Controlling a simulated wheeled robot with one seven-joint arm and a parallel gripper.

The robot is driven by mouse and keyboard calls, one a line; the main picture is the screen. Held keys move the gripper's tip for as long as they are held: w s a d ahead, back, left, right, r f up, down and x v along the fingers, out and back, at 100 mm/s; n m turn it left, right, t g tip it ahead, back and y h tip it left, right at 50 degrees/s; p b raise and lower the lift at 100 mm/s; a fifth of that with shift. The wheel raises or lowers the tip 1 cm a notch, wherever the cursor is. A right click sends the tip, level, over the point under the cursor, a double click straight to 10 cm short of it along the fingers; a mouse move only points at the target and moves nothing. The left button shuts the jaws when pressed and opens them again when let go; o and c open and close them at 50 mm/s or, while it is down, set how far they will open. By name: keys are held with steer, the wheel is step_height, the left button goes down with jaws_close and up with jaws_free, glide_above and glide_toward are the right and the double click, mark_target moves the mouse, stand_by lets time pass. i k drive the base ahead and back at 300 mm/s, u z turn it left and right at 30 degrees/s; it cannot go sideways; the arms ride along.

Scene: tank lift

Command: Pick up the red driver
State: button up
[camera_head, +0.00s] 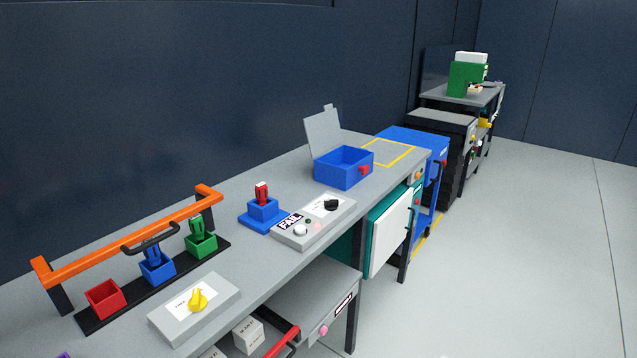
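The red driver (262,190) stands upright in a blue block (263,210) on a blue base, near the middle of the grey bench. Its lower part is hidden in the block. A rack at the left of the bench holds a red holder (106,299), which looks empty, a blue driver (155,257) in a blue holder and a green driver (197,229) in a green holder. My gripper is not in this view, and nothing touches the red driver.
A control box (308,225) with a "FAIL" label sits just right of the red driver. An orange rail (125,235) runs behind the rack. A yellow-knob box (196,306) is in front. An open blue box (343,168) stands farther back. The floor (500,260) at right is clear.

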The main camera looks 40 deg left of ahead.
mark_target(261, 188)
steer(key=u, duration=0.4)
steer(key=i, duration=1.45)
steer(key=u, duration=1.75)
steer(key=i, duration=1.1)
steer(key=u, duration=0.75)
